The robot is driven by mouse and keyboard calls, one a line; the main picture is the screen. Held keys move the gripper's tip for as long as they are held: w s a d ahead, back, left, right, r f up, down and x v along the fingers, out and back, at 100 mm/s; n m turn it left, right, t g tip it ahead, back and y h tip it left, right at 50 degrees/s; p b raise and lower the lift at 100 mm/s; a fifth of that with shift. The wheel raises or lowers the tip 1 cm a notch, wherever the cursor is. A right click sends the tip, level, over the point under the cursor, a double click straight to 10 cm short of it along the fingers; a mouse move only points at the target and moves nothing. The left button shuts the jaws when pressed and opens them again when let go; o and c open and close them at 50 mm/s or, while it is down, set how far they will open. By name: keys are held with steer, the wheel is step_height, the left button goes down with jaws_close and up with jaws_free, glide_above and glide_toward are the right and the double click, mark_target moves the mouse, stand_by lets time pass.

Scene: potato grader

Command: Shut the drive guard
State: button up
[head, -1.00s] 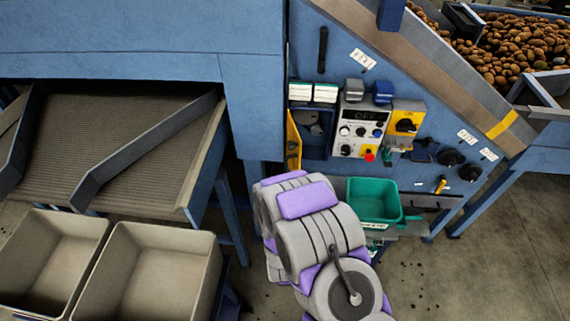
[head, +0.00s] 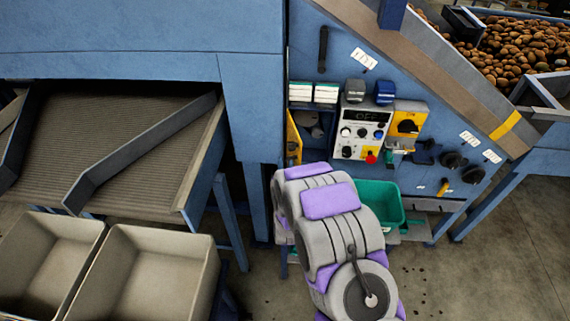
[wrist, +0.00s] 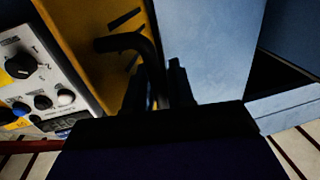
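The drive guard (head: 293,138) is a yellow panel standing open, seen nearly edge-on at the left of a recess (head: 314,126) with dark drive parts. In the wrist view the yellow guard (wrist: 85,40) fills the upper left, with a black bent handle (wrist: 128,42) on it. My gripper (wrist: 157,90) is at this handle, one dark finger on each side of its lower end. I cannot tell whether the fingers press on it. In the head view my arm hides the gripper.
The control box (head: 362,132) with knobs and a red button is right of the recess; it also shows in the wrist view (wrist: 35,75). A green bin (head: 383,197) stands behind my arm. Grey bins (head: 150,265) and a conveyor (head: 110,150) are at the left. Floor is clear at right.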

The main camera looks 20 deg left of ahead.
steer(key=shift+w, duration=0.25)
steer(key=shift+c, duration=0.5)
jaws_close()
